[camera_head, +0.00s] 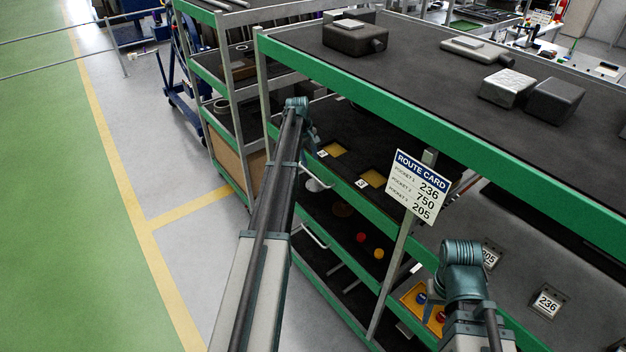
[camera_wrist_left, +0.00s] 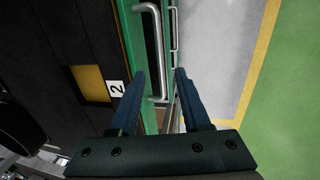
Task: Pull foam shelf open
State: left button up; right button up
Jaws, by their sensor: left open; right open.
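The foam shelf (camera_wrist_left: 55,25) is a dark shelf with a green front edge and yellow pockets; one pocket is labelled 2. In the head view it shows under the rack's top (camera_head: 345,168), partly behind my left arm. My left gripper (camera_wrist_left: 160,75) is open, its dark blue fingers pointing along the shelf front. A silver bar handle (camera_wrist_left: 157,50) by the green edge shows between the fingers; I cannot tell how near it is in depth. The left fingers are hidden in the head view. Only part of my right arm shows; its gripper is out of sight.
A route card (camera_head: 416,187) hangs on the rack post. A lower shelf (camera_head: 342,230) holds red and yellow round parts. A second bar handle (camera_wrist_left: 174,30) lies beyond the first. The grey floor (camera_head: 165,180) left of the rack is clear.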

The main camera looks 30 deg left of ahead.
aim_at(314, 176)
pick_arm(q)
jog(key=f+b, duration=0.2)
jog(key=w+f+b, duration=0.1)
jog(key=f+b, duration=0.1)
jog(key=f, duration=0.1)
jog(key=f+b, duration=0.3)
jog(key=shift+w+d, duration=0.25)
jog(key=shift+d, duration=0.1)
grip_shut()
dwell(1.0)
